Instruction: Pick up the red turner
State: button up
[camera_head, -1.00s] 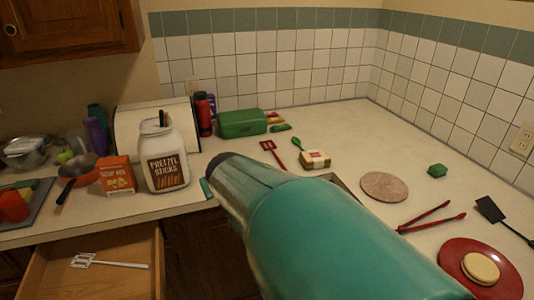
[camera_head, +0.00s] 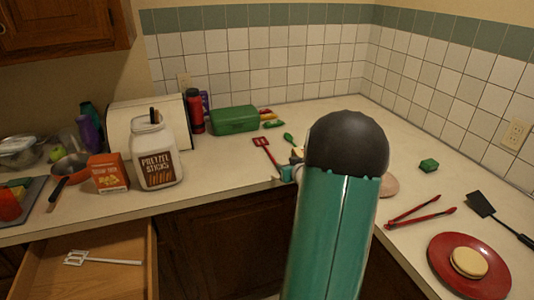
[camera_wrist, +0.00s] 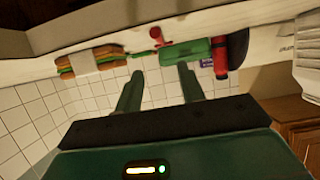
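The red turner (camera_head: 262,143) lies on the counter in the head view, its slotted head toward the wall and its handle toward the front edge. A small teal part of my gripper (camera_head: 287,174) shows beside the handle's near end; my arm hides the rest. In the wrist view, which is upside down, my gripper (camera_wrist: 160,88) has its two fingers apart with nothing between them. A red piece (camera_wrist: 159,34), probably the turner, shows beyond the fingertips there. I cannot tell whether the gripper touches it.
A green box (camera_head: 234,119), a red bottle (camera_head: 194,112) and a pretzel jar (camera_head: 155,155) stand left of the turner. A green-handled utensil (camera_head: 289,138) and a wrapped sandwich (camera_wrist: 92,60) lie close by. Red tongs (camera_head: 420,216) and a red plate (camera_head: 440,245) are at right.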

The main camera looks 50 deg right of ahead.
aim_at(274, 160)
jog(key=x, duration=1.1)
jog(key=shift+a+f, duration=0.1)
jog(key=shift+a, duration=0.05)
grip_shut()
